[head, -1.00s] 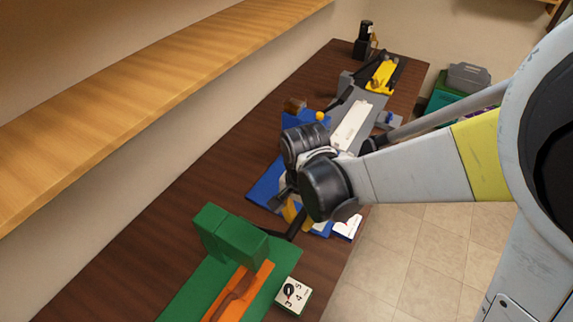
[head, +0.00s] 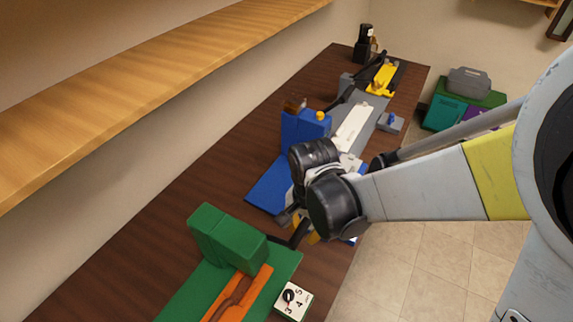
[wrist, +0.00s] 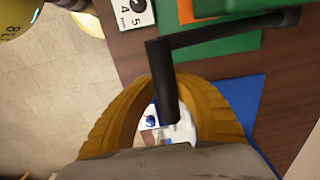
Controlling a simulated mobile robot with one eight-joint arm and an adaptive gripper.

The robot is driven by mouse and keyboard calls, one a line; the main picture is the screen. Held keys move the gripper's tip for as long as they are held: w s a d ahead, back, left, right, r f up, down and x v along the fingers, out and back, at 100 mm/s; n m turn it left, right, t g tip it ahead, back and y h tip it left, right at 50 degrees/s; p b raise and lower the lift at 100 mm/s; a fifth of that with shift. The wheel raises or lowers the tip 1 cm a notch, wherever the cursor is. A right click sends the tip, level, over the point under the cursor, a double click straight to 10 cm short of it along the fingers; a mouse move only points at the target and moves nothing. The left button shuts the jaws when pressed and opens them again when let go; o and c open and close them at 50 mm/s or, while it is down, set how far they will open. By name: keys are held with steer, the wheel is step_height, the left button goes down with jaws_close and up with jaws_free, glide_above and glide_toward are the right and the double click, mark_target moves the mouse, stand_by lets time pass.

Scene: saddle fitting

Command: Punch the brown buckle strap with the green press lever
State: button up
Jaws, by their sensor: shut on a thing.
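The green press (head: 228,240) stands on a green base near the front of the bench. A brown strap (head: 236,297) lies along its orange channel (head: 262,277). The black press lever (head: 299,234) sticks out from the press to the right; in the wrist view its arm (wrist: 222,33) bends into a black handle (wrist: 160,62). My gripper (wrist: 165,84) has its yellow fingers closed around this handle. In the head view my gripper (head: 314,237) is mostly hidden behind my wrist. The point where the punch meets the strap is hidden by the press body.
A dial (head: 291,299) with numbers sits beside the green base. A blue press (head: 303,130) and a yellow fixture (head: 381,79) stand farther back. A wooden shelf (head: 150,85) runs along the left wall.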

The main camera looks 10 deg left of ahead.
step_height(320, 180, down, 5)
steer(key=b, duration=0.4)
stand_by(0.5)
steer(key=shift+s+d+f+b, duration=0.1)
steer(key=shift+f+b, duration=0.1)
steer(key=shift+b, duration=0.15)
steer(key=b, duration=0.6)
glide_above(307, 266)
steer(key=shift+f, duration=3.25)
steer(key=shift+f+b, duration=0.75)
steer(key=shift+f, duration=0.05)
